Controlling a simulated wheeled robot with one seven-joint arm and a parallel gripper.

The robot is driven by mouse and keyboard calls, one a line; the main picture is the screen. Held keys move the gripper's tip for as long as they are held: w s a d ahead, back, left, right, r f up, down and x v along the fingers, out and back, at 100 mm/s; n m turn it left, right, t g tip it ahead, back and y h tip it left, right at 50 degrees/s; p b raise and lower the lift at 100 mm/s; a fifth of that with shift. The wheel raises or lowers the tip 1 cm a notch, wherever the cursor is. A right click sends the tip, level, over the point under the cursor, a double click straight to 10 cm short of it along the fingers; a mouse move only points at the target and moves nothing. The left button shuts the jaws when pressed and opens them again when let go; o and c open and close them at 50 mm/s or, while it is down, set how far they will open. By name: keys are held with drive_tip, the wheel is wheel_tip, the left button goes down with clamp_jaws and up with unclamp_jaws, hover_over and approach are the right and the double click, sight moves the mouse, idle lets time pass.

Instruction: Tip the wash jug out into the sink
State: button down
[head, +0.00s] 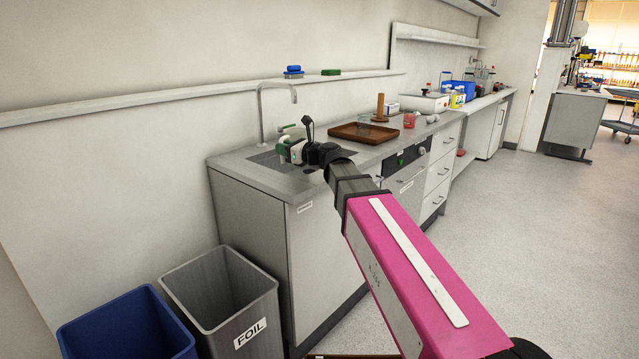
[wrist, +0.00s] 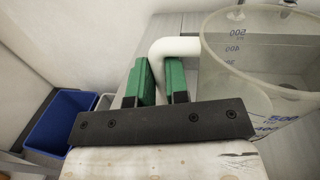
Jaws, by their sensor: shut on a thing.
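The wash jug (wrist: 262,100) is a clear, wide-mouthed vessel with blue volume marks and a white handle (wrist: 178,48), at the right of the wrist view. My gripper (wrist: 160,82) has green finger pads, shut on the handle from both sides. Through the jug a dark patch shows; I cannot tell how much liquid is inside. In the head view my gripper (head: 290,150) is over the sink end of the counter, beside the tall tap (head: 262,112). The jug is hard to make out there. The sink (head: 268,160) is partly hidden by my gripper.
A brown tray (head: 345,134) is on the counter right of my gripper, with a wooden post (head: 380,107) behind it. A grey FOIL bin (head: 184,290) and a blue bin (head: 105,325) stand on the floor at left. A wall ledge (head: 180,98) runs above the counter. Floor at right is clear.

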drive_tip(key=shift+s+a+n+g, duration=0.3)
drive_tip(key=shift+s+a+g, duration=0.1)
drive_tip(key=shift+s+a, duration=0.3)
drive_tip(key=shift+d, duration=0.1)
drive_tip(key=shift+w+d+f+y, duration=0.1)
drive_tip(key=shift+y, duration=0.2)
drive_tip(key=shift+w+d+f+m+t+y+p, duration=0.1)
drive_tip(key=shift+w+d+f+m+t+y, duration=0.15)
drive_tip(key=shift+w+d+m, duration=0.8)
drive_tip(key=shift+w+d+f+m+t+p, duration=0.15)
drive_tip(key=shift+w+d+f+m, duration=0.4)
drive_tip(key=shift+m, duration=1)
drive_tip(key=shift+w+d+f+m+t+y+p, duration=0.15)
drive_tip(key=shift+w+d+m, duration=0.3)
drive_tip(key=shift+w+m, duration=0.7)
drive_tip(key=shift+w+d+r+m+t, duration=0.15)
drive_tip(key=shift+d+r+m, duration=0.05)
drive_tip(key=shift+r+m, duration=0.35)
drive_tip(key=shift+w+d+r+m+t, duration=0.1)
drive_tip(key=shift+w+d+r+m, duration=0.1)
drive_tip(key=shift+r+m, duration=0.3)
drive_tip(key=shift+w+d+m, duration=0.1)
drive_tip(key=shift+m, duration=0.2)
drive_tip(key=shift+w+d+r+m+t, duration=0.1)
drive_tip(key=shift+w+d+m+t, duration=0.25)
drive_tip(key=shift+m, duration=0.45)
